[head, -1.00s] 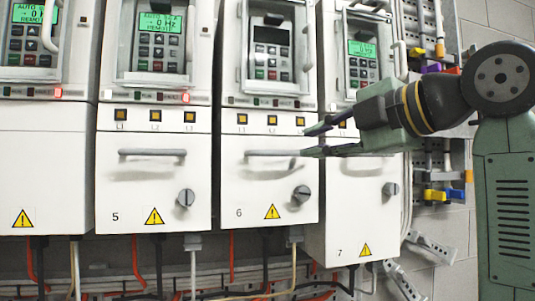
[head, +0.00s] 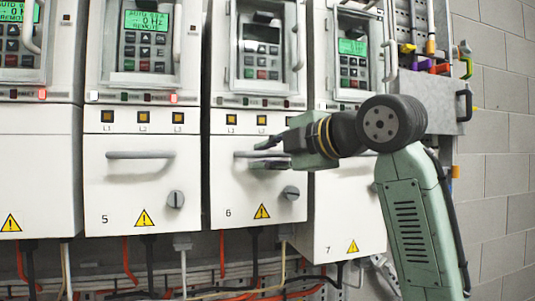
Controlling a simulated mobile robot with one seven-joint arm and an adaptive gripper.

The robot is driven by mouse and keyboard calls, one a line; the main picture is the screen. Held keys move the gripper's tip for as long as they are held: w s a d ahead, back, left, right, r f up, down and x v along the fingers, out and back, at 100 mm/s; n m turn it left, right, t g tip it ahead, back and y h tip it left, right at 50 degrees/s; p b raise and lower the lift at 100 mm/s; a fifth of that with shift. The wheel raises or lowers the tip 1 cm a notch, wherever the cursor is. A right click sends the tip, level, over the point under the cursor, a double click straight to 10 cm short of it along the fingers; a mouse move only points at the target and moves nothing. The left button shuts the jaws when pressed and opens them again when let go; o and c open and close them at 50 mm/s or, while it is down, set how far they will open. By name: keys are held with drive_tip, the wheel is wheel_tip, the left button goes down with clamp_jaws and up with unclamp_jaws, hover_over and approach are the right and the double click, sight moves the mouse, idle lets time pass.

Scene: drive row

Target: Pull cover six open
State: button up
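Cover six (head: 245,190) is the white lower panel marked 6, with a yellow warning triangle and a round grey knob (head: 291,192). It looks shut, level with its housing. Its grey bar handle (head: 243,154) runs across the upper part. My gripper (head: 262,154) comes from the right and is at the right half of this handle. One finger shows above the bar and one below, with a gap between them. The gripper hides the bar's right end. Whether a finger touches the bar, I cannot tell.
Cover five (head: 142,190) is to the left and cover seven (head: 345,210) to the right, behind my arm. The display (head: 262,47) above cover six is dark; the neighbouring displays are green. Cables hang below. A grey metal box (head: 440,105) is on the right, before a block wall.

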drive_tip(key=shift+c, duration=0.6)
clamp_jaws()
